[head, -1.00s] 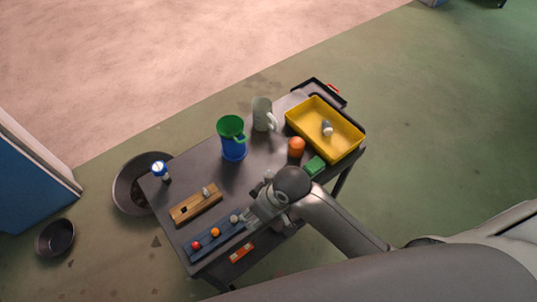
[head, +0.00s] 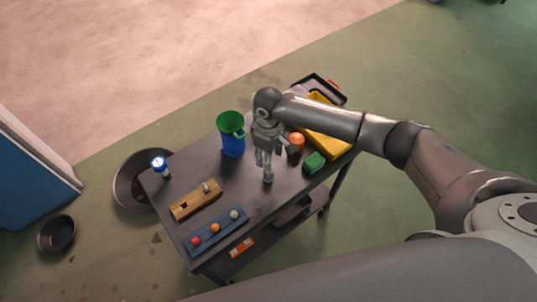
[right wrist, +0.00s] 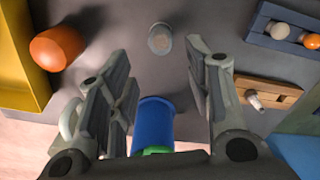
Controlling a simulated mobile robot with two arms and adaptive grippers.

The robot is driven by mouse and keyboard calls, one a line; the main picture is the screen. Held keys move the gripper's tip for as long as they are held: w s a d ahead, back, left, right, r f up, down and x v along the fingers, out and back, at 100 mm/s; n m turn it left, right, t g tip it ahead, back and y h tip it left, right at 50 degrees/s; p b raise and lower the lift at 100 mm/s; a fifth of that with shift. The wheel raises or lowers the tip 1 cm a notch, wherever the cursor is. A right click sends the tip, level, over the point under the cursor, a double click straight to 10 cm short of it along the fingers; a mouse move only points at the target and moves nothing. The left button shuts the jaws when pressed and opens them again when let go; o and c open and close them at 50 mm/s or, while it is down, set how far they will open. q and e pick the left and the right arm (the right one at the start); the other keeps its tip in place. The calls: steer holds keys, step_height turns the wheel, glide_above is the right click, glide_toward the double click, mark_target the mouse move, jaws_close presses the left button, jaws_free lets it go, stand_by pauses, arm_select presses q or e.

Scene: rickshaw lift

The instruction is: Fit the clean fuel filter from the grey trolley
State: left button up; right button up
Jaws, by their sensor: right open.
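The grey trolley (head: 222,190) stands in the middle of the head view. A small grey cylinder, which looks like a fuel filter (head: 268,176), stands upright on its top; it also shows in the right wrist view (right wrist: 160,38). I cannot tell whether it is clean. My right gripper (head: 266,163) points down just above it. In the right wrist view the gripper (right wrist: 158,58) is open, with the cylinder between and beyond its fingertips, apart from both. My left gripper is not in view.
A blue-green jug (head: 233,140), an orange object (head: 296,142), a green block (head: 314,162) and a yellow tray (head: 335,140) surround the gripper. A wooden block (head: 196,201), a blue rack with balls (head: 217,233) and a blue-white item (head: 159,166) are nearer the left end. Pans lie on the floor.

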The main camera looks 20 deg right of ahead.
mark_target(269, 174)
step_height(269, 174, down, 6)
steer(key=b, duration=0.6)
steer(key=shift+f+b, duration=0.75)
steer(key=shift+f, duration=1.2)
steer(key=c, duration=0.8)
steer(key=shift+r+p, duration=3.6)
steer(key=shift+p, duration=0.35)
steer(key=shift+c, duration=0.3)
